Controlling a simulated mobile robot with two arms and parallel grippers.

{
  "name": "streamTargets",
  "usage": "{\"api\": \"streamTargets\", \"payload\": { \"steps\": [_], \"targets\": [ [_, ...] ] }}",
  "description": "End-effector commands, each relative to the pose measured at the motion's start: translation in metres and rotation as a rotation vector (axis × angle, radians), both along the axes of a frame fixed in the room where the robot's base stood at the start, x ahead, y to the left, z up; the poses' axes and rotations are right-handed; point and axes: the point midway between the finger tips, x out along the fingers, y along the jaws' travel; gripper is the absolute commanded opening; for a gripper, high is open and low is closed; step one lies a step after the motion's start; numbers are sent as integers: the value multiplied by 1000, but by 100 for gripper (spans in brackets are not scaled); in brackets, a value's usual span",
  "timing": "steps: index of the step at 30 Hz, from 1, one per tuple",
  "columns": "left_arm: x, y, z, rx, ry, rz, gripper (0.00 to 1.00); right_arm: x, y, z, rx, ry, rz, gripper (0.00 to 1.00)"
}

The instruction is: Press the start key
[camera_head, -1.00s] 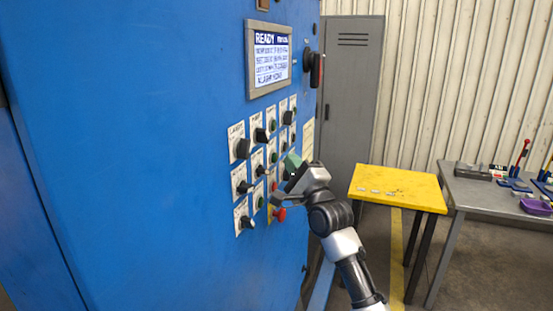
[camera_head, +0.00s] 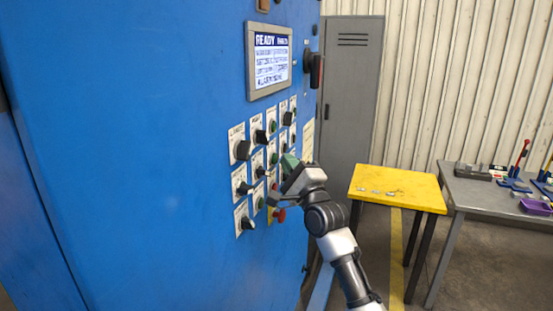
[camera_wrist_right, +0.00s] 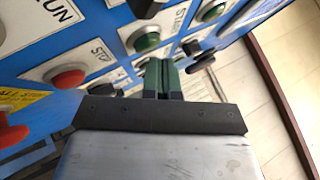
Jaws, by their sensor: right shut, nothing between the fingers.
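The blue furnace cabinet carries a panel of labelled switches and buttons. Several green buttons show, among them one in the head view (camera_head: 272,127) and one in the wrist view (camera_wrist_right: 147,41). In the wrist view the shut fingers (camera_wrist_right: 162,72) point at the panel, beside the green button. Whether they touch anything is unclear. The gripper hides some controls behind it. My left gripper is not in view.
A screen (camera_head: 270,60) reading READY sits above the switches. A red button (camera_head: 279,215) is just below my right gripper. Black knobs (camera_head: 242,150) stick out on the left. A yellow table (camera_head: 400,180) and a grey bench (camera_head: 465,192) stand at right.

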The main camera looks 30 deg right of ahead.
Motion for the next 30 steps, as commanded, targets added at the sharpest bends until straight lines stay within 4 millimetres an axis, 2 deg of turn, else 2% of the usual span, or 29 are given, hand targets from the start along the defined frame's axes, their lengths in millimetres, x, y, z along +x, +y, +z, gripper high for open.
{"api": "streamTargets", "payload": {
  "steps": [30],
  "targets": [
    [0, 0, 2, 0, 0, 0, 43, 6, 5, 1, -1, -1, 0, 0]
  ]
}}
